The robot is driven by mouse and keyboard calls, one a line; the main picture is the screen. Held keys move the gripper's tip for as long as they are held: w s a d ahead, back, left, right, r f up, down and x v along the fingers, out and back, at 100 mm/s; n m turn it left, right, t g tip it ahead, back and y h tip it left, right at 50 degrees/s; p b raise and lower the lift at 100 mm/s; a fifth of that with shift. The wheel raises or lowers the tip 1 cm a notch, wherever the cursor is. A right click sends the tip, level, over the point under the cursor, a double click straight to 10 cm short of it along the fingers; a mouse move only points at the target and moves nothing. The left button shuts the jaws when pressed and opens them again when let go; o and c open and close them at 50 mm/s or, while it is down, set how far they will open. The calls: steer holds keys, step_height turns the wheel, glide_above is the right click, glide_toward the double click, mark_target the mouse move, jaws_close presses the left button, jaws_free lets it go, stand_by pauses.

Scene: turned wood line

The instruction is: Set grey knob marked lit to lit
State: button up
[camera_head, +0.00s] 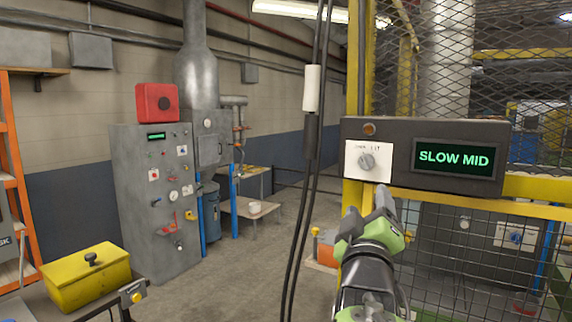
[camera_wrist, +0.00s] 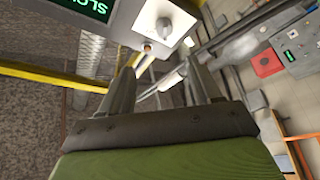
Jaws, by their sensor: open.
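The grey knob (camera_head: 366,160) sits on a white plate (camera_head: 354,174) at the left end of a dark control box (camera_head: 400,130). Small lettering above it ends in "LIT" on the right; which mark the knob points at is too small to tell. The knob also shows at the top of the wrist view (camera_wrist: 165,24). My gripper (camera_head: 370,203) is just below the box in the head view, apart from the knob. In the wrist view its fingers (camera_wrist: 160,70) are spread, with nothing between them, and the knob lies beyond their tips.
A screen (camera_head: 454,158) on the box reads "SLOW MID". An amber lamp (camera_head: 369,129) sits above the plate. Yellow-framed mesh (camera_head: 450,50) stands behind. Black cables (camera_head: 307,180) hang left of the box. A grey cabinet (camera_head: 150,210) stands farther left, with open floor between.

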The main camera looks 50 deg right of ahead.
mark_target(366, 166)
steer(key=p+x, duration=0.1)
steer(key=x, duration=0.4)
steer(key=p+x, duration=0.2)
steer(key=x, duration=0.3)
steer(key=f+p+x, duration=0.1)
steer(key=p+x, duration=0.1)
steer(key=x, duration=0.4)
steer(key=shift+w+d, duration=0.15)
steer(key=shift+w, duration=0.2)
